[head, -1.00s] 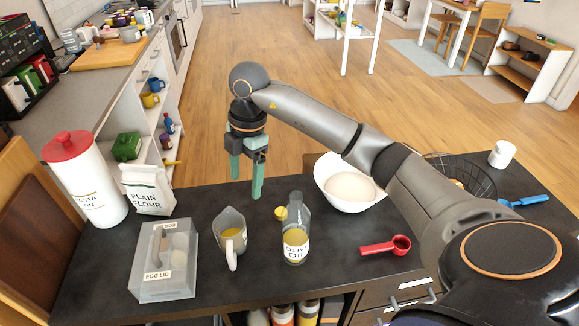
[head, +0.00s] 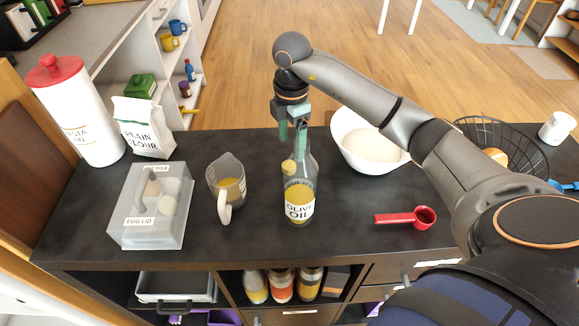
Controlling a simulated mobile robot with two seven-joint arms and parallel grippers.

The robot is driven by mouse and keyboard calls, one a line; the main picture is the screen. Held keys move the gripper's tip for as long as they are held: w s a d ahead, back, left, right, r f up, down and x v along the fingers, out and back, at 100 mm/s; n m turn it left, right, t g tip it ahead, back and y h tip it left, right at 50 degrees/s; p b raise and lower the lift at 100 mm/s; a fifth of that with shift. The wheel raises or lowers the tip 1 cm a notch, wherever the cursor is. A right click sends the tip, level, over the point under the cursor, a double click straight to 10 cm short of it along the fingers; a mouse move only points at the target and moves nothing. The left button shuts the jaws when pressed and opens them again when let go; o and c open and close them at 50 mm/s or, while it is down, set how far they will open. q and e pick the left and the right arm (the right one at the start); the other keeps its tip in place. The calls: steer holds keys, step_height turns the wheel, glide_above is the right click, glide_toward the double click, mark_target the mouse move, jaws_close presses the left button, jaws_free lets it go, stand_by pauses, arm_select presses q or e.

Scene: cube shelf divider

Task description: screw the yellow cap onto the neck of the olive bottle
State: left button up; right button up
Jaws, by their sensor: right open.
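The olive bottle (head: 299,195), clear with yellow oil and a white label, stands upright on the dark counter. The yellow cap (head: 289,167) shows just left of the bottle's neck, partly overlapping its outline; I cannot tell whether it touches the bottle. My right gripper (head: 291,138) points down over the cap and the bottle's neck, its green fingers open and apart. One finger overlaps the bottle's top in the picture; contact is unclear. The gripper holds nothing that I can see. My left gripper is out of view.
A measuring jug (head: 226,184) and an egg box (head: 152,207) stand left of the bottle. A white bowl (head: 364,147) is behind right, and a red scoop (head: 408,217) lies at right. The counter (head: 262,235) is clear in front of the bottle.

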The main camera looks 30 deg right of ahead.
steer(key=f, duration=0.6)
steer(key=shift+a+f, duration=0.3)
steer(key=shift+f, duration=0.1)
jaws_close()
